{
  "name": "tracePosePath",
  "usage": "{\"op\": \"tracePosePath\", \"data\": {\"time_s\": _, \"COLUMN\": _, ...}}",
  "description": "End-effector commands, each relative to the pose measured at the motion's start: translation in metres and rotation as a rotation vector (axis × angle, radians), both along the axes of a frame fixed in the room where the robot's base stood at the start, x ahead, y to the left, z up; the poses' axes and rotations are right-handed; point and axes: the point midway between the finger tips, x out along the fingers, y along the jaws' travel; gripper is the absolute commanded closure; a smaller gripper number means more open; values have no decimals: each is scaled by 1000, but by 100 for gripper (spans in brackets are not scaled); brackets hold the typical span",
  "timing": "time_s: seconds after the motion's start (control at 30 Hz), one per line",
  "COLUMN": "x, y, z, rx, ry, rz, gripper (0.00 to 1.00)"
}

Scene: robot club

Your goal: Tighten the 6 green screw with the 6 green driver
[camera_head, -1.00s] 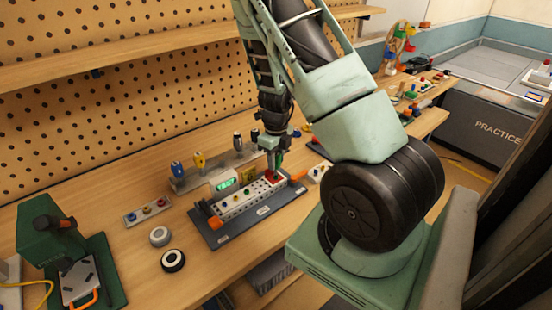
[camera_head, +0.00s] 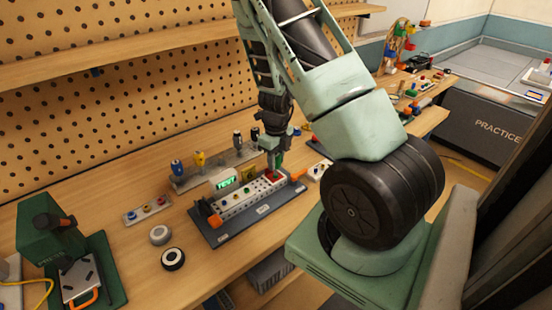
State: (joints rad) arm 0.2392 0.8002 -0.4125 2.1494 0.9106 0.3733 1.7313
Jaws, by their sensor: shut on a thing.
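My gripper (camera_head: 274,158) points down over the right end of a pale perforated block (camera_head: 228,206). It is shut on the green driver (camera_head: 279,160), which is mostly hidden by the fingers and looks upright. The driver's lower end is over a red part (camera_head: 274,177) at that end of the block. The 6 green screw cannot be made out under the driver, and whether the tip touches it is too small to tell. Several small coloured screw heads show along the block, including a green one (camera_head: 236,196).
The block sits in a dark tray (camera_head: 213,236) with orange clamps. A lit green display (camera_head: 227,184) stands behind it. A rack (camera_head: 184,184) holds blue, yellow and dark drivers. A strip of coloured screws (camera_head: 147,210), two round parts (camera_head: 160,235) and a green machine (camera_head: 45,225) are left.

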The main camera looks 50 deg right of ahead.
Motion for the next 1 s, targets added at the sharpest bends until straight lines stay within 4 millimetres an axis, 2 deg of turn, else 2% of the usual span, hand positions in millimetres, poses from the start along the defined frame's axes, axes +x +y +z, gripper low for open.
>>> {"op": "tracePosePath", "data": {"time_s": 0.93, "x": 0, "y": 0, "z": 0, "rx": 0, "ry": 0, "rz": -1, "gripper": 89}}
{"op": "tracePosePath", "data": {"time_s": 0.97, "x": 0, "y": 0, "z": -1, "rx": 0, "ry": 0, "rz": -1, "gripper": 63}}
{"op": "tracePosePath", "data": {"time_s": 1.0, "x": 0, "y": 0, "z": -1, "rx": 0, "ry": 0, "rz": -1, "gripper": 52}}
